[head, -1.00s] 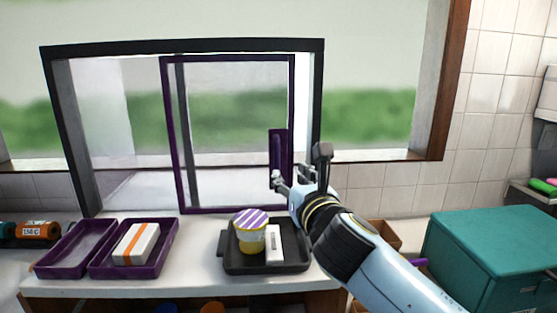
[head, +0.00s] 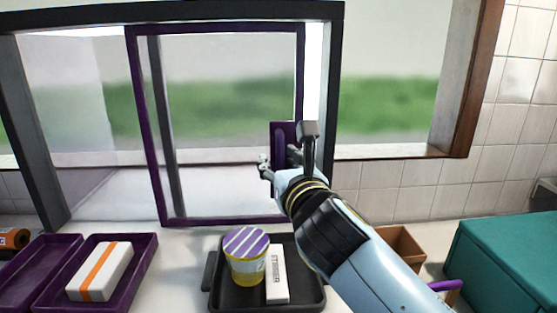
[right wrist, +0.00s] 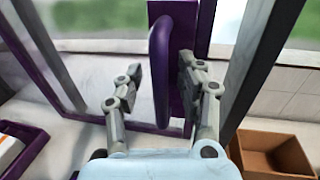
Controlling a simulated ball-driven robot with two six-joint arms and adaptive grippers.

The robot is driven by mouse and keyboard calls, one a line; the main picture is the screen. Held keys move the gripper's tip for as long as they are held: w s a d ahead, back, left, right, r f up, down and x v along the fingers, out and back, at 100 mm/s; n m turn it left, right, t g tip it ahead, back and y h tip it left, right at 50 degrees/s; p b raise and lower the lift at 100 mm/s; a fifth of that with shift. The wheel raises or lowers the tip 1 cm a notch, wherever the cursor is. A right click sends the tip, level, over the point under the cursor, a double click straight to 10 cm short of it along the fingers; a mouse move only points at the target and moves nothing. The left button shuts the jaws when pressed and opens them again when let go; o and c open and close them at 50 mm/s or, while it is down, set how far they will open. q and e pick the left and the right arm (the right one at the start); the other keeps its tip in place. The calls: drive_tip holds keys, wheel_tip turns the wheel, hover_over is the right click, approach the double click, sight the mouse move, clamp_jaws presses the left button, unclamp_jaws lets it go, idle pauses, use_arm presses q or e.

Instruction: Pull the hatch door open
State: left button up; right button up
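The hatch door (head: 150,165) is a clear panel in a purple frame, set in a larger black hatch frame (head: 334,70). Its purple handle (head: 284,130) is at the door's right side. In the right wrist view the upright handle bar (right wrist: 160,75) stands between the two fingers of my right gripper (right wrist: 158,88). The fingers are open, with a gap visible on both sides of the bar. In the head view my right gripper (head: 279,160) is at the handle and partly covers its lower part. My left gripper is not in view.
Below the door, a black tray (head: 225,300) holds a striped-lid cup (head: 246,256) and a white box (head: 277,275). Purple trays (head: 145,270) stand at left, one with an orange-striped box (head: 101,271). A brown box (head: 405,243) and teal case (head: 510,255) are at right.

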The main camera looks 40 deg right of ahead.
drive_tip(key=shift+s+r, duration=0.1)
drive_tip(key=shift+c, duration=1.5)
clamp_jaws()
drive_tip(key=shift+w+f, duration=0.2)
